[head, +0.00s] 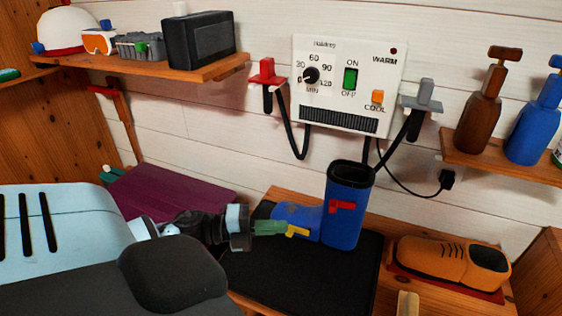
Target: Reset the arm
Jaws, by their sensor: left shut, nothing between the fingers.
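My left arm comes in from the left, and my left gripper (241,227) is shut and empty. It is just left of the toe end of a blue boot (346,218) and overlaps it in the picture; I cannot tell if they touch. My right gripper is not in view.
A white dryer panel (350,55) with a dial, green switch and two black hoses hangs on the wall. An orange shoe (453,262) sits at the right. Shelves hold a black box (198,40) and bottles (484,105). A purple surface (170,192) lies behind my arm.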

